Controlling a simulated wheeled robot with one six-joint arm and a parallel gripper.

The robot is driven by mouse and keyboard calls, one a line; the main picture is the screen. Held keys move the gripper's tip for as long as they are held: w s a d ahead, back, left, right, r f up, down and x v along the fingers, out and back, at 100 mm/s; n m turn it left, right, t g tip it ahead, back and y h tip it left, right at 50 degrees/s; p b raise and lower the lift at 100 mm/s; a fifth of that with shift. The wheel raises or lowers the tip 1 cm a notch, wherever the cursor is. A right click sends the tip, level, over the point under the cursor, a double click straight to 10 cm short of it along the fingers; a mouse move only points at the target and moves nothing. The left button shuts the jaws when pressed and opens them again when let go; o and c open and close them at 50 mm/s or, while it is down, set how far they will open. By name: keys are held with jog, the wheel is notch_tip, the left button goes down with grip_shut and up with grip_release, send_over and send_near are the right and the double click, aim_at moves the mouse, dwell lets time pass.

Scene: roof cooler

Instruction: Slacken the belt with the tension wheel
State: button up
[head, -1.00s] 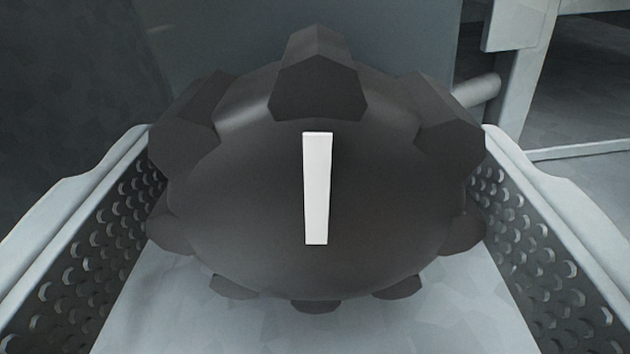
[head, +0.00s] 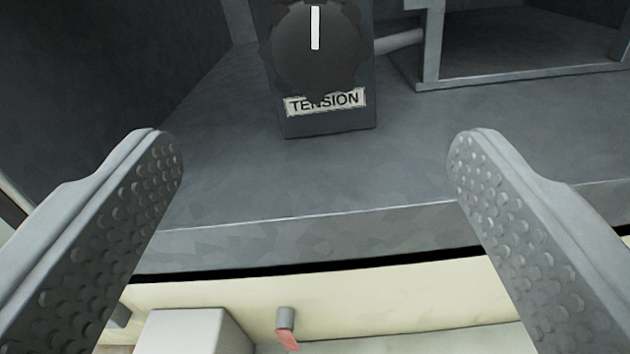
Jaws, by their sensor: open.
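The tension wheel (head: 312,62) is a dark, lobed knob at the top middle of the head view. Its white pointer mark (head: 315,28) stands upright. I cannot see the belt clearly.
A grey metal ledge (head: 300,185) lies below the block. A grey frame (head: 520,78) with a short pipe (head: 398,42) stands at the right. Below the ledge are a cream panel (head: 400,298), a pale box (head: 190,332) and a small grey peg with a red tip (head: 286,322).

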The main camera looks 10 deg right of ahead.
jog(key=shift+v, duration=1.35)
jog(key=s+d+r+n+t+y, duration=0.1)
jog(key=s+r+n+y, duration=0.15)
jog(key=s+r, duration=0.5)
jog(key=s+d+r+n+y, duration=0.1)
jog(key=s+d, duration=0.1)
jog(key=s, duration=1.2)
jog(key=s+d+r+n+y, duration=0.1)
jog(key=s+d+n+y, duration=0.1)
jog(key=s, duration=1.2)
jog(key=shift+s+r+g, duration=0.15)
jog(key=shift+r+g, duration=0.1)
jog(key=shift+g, duration=0.15)
